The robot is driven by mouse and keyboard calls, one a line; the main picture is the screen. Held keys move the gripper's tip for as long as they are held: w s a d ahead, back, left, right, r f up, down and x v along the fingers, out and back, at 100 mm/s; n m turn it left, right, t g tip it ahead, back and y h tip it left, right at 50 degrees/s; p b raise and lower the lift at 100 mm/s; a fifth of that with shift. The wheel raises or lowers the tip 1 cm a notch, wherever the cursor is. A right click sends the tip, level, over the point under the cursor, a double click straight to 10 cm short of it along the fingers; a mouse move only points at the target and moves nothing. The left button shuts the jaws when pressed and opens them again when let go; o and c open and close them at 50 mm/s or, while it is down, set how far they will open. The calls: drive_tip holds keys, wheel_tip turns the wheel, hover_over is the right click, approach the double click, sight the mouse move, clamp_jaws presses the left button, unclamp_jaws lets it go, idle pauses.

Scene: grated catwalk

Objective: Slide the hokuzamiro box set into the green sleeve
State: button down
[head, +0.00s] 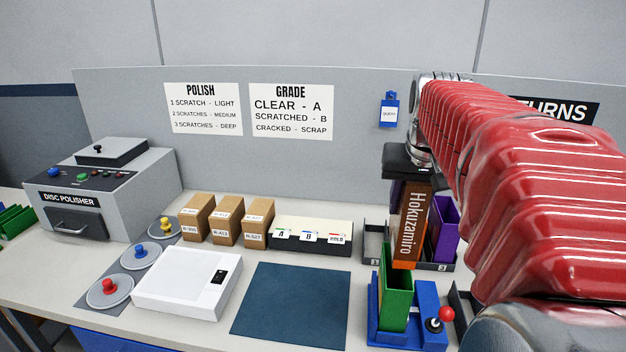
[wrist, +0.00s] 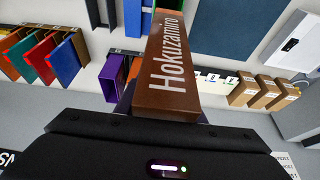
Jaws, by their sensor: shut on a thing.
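The brown Hokuzamiro box set (head: 412,228) hangs upright with its white title along the spine; it also shows in the wrist view (wrist: 170,70). My gripper (head: 408,175) is shut on its upper end. The green sleeve (head: 396,298) stands upright in a blue holder (head: 430,316) at the front right of the bench. In the head view the box's lower end overlaps the sleeve's top rim. I cannot tell whether they touch. The sleeve's opening is partly hidden behind the box.
A red-knobbed lever (head: 445,315) is on the holder's right. A purple sleeve (head: 445,226) stands in a rack behind the box. A blue mat (head: 290,303) lies bare to the left, near a white device (head: 187,283). Several coloured cases (wrist: 40,60) show in the wrist view.

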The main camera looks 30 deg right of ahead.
drive_tip(key=shift+f, duration=1.8)
drive_tip(key=shift+s+a, duration=0.1)
drive_tip(key=shift+s, duration=0.05)
drive_tip(key=shift+f, duration=0.15)
idle(0.4)
drive_tip(key=shift+f, duration=0.25)
drive_tip(key=shift+f, duration=0.35)
drive_tip(key=shift+f, duration=0.35)
drive_tip(key=shift+f, duration=0.35)
drive_tip(key=shift+f, duration=0.3)
